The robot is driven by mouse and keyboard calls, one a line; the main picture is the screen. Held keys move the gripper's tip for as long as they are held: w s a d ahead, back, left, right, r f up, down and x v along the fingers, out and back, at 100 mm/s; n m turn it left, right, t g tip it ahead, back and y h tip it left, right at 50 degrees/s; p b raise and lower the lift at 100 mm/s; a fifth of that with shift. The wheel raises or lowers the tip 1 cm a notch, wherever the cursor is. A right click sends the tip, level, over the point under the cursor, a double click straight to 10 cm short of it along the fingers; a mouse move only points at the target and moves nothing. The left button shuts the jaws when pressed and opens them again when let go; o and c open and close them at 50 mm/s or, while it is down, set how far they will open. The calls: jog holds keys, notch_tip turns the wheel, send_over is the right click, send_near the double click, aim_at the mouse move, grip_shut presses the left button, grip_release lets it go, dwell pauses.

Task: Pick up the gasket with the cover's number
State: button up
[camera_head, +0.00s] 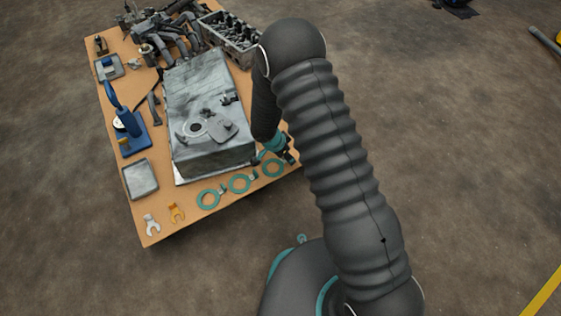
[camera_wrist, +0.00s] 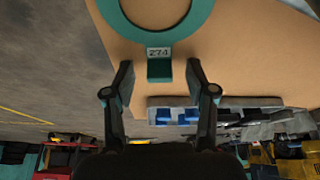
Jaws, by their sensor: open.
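Three teal ring gaskets lie in a row along the near table edge in the head view: left (camera_head: 207,207), middle (camera_head: 239,191) and right (camera_head: 272,176). Their tag numbers are too small to read there. The cover (camera_head: 222,127), a small grey plate, lies on the large metal housing (camera_head: 200,90); I cannot read a number on it. My gripper (camera_head: 288,156) is near the right gasket. In the wrist view my gripper (camera_wrist: 160,78) is open and empty, its fingertips on either side of a gasket's teal tab (camera_wrist: 160,70). That gasket (camera_wrist: 157,37) has a tag that looks like 274.
My arm hides part of the table's right side. The floor around is mostly clear.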

jog(key=c, duration=1)
jog(key=shift+c, duration=0.2)
jog(key=shift+r, duration=0.2)
